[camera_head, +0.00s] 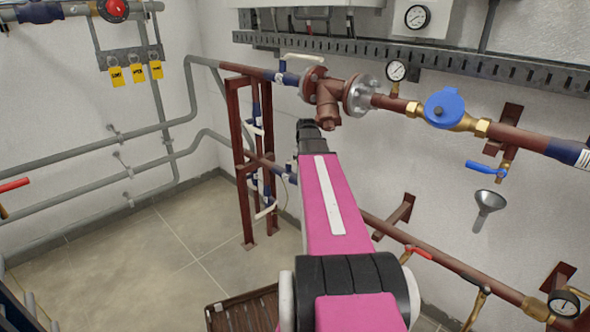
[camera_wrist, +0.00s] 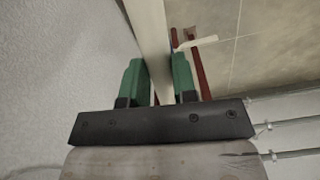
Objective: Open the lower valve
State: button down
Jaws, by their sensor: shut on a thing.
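In the wrist view my gripper (camera_wrist: 160,80) has its two green fingers on either side of a long off-white bar (camera_wrist: 150,30), closed on it. The bar looks like a valve lever and runs up out of the picture. In the head view my pink arm covers the gripper and the bar it holds. The lower pipe (camera_head: 272,166) runs behind my arm, with a blue-banded fitting beside the arm's edge. The lower valve's body is not clearly seen there. An upper valve with a white lever (camera_head: 305,57) sits on the upper pipe.
A dark red frame (camera_head: 238,150) with small white-handled valves (camera_head: 265,211) stands left of my arm. A rusty flanged strainer (camera_head: 328,95) hangs just above the arm's end. A white handle (camera_wrist: 198,42) is close right of the fingers. Floor at left is clear.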

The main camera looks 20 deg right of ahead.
dwell(0.5)
jog(key=c, duration=0.9)
grip_release()
jog(key=shift+a, duration=0.25)
